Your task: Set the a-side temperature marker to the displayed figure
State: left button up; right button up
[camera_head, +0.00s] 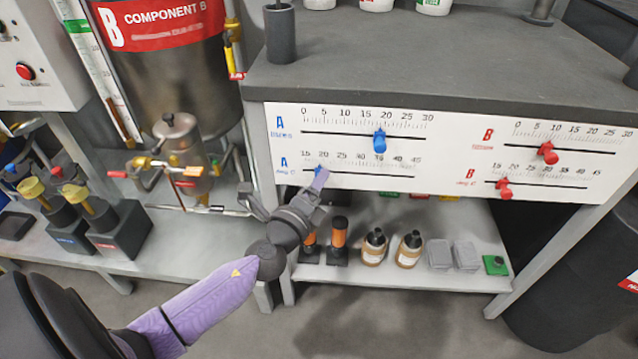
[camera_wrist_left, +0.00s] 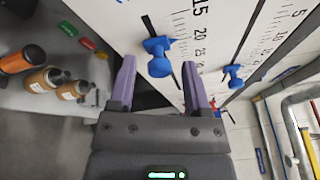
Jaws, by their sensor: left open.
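A white panel (camera_head: 450,145) carries slider scales. The lower A scale, marked from 15 to 45, has a blue marker (camera_head: 317,171) near its left end, around the 15 to 20 marks and partly hidden by my gripper. My left gripper (camera_head: 322,180) is open at this marker. In the left wrist view the blue marker (camera_wrist_left: 158,56) shows between the spread purple fingertips of my gripper (camera_wrist_left: 160,68); contact cannot be told. The upper A scale has another blue marker (camera_head: 380,141) near 20. My right gripper is not in view.
Two red B markers, upper (camera_head: 547,153) and lower (camera_head: 504,187), sit on the panel's right. A grey tabletop (camera_head: 440,65) is above. A shelf (camera_head: 400,274) below holds bottles, orange-banded items and grey blocks. A steel tank (camera_head: 165,80) stands at left.

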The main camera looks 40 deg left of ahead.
pick_arm(q)
jog(key=shift+w+a, duration=0.15)
jog(key=shift+w, duration=0.5)
grip_shut()
jog(key=shift+w+r, duration=0.1)
jog(key=shift+r, duration=0.05)
dwell(0.9)
